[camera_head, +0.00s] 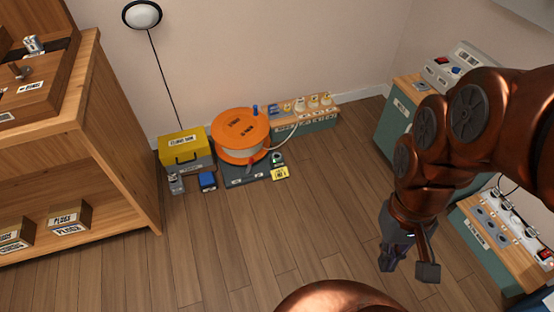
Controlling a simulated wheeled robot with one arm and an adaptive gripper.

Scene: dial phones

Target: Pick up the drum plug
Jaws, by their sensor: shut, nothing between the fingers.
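An orange cable drum (241,130) with a pale cable wound in it sits on a dark grey base (236,181) on the floor by the back wall. A pale cable (291,137) runs from the drum toward a low wooden-topped unit (283,125) carrying several plug-like items. I cannot tell which of these small items is the drum plug. My gripper (408,268) hangs above the floor at the right, well apart from the drum. It is shut and empty.
A yellow-lidded box (182,145), a blue item (207,180) and a yellow tag (280,173) surround the drum. A wooden shelf (130,150) stands left. A green cabinet (395,118) and a socket bench (490,235) stand right. The middle floor is clear.

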